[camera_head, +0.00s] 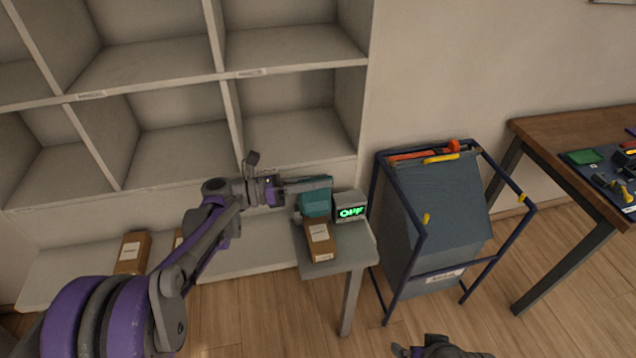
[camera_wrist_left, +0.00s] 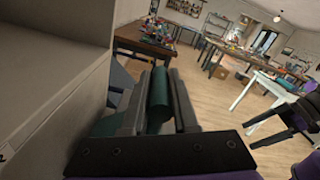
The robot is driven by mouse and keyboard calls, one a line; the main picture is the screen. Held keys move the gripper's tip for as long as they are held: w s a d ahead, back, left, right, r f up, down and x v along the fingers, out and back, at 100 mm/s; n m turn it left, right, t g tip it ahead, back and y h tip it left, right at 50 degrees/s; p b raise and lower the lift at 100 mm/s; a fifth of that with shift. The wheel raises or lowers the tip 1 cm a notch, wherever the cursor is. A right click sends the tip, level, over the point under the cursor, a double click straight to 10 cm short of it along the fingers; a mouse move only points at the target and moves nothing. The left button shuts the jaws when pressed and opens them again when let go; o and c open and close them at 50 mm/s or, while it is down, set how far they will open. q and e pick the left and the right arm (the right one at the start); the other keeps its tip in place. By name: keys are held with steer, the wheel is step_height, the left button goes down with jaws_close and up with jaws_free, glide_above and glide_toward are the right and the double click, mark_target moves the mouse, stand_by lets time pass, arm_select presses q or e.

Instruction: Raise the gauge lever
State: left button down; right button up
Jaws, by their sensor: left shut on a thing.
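The gauge is a small teal body (camera_head: 315,203) on a grey stand, with a grey display box (camera_head: 350,207) at its right showing green glowing characters. My left gripper (camera_head: 326,183) reaches in from the left at the top of the teal body. In the left wrist view its two fingers (camera_wrist_left: 161,88) are shut on a teal rounded bar (camera_wrist_left: 159,100), which appears to be the gauge lever. The fingers hide part of the bar in the head view. A dark part of my right arm (camera_head: 440,348) shows at the bottom edge; its fingertips are not clear.
A cardboard box (camera_head: 319,240) lies on the stand (camera_head: 340,258) in front of the gauge. White shelving (camera_head: 250,75) rises behind my left arm. A blue-framed grey bin (camera_head: 432,225) stands to the right, then a wooden table (camera_head: 560,130). The floor in front is clear.

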arm_select(q)
steer(key=c, duration=0.7)
jaws_free()
steer(key=shift+w, duration=0.15)
steer(key=v, duration=1.1)
steer(key=shift+d, duration=0.1)
